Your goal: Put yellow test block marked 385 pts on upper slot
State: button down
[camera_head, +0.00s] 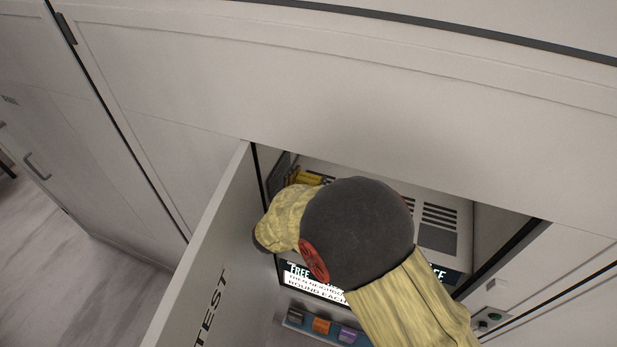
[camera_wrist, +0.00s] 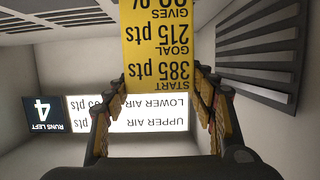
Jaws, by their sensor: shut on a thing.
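The yellow test block (camera_wrist: 158,45) shows in the wrist view with upside-down print reading START 385 pts, GOAL 215 pts and a GIVES line cut off at the top edge. My gripper (camera_wrist: 160,88) is shut on it, one finger at each side. In the head view my gripper is inside the open cabinet, mostly hidden by my arm; a bit of yellow (camera_head: 310,178) shows beyond it. A lit panel (camera_wrist: 125,113) behind the block reads UPPER AIR and LOWER AIR, its values partly covered. I cannot make out the upper slot clearly.
The cabinet door (camera_head: 208,270), marked TEST, stands open left of my arm. Vented grilles (camera_head: 440,215) line the cabinet inside. Below are a lit sign (camera_head: 310,285) and a ledge with black (camera_head: 295,315), orange (camera_head: 321,325) and purple (camera_head: 347,335) blocks. A display (camera_wrist: 43,115) reads RUNS LEFT 4.

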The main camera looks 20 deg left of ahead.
dwell(0.3)
jog(key=c, duration=0.8)
grip_release()
jog(key=shift+f, duration=0.15)
jog(key=shift+o, duration=0.6)
jog(key=shift+r, duration=0.2)
jog(key=b+v, duration=0.1)
jog(key=v, duration=1.1)
jog(key=shift+b, duration=0.35)
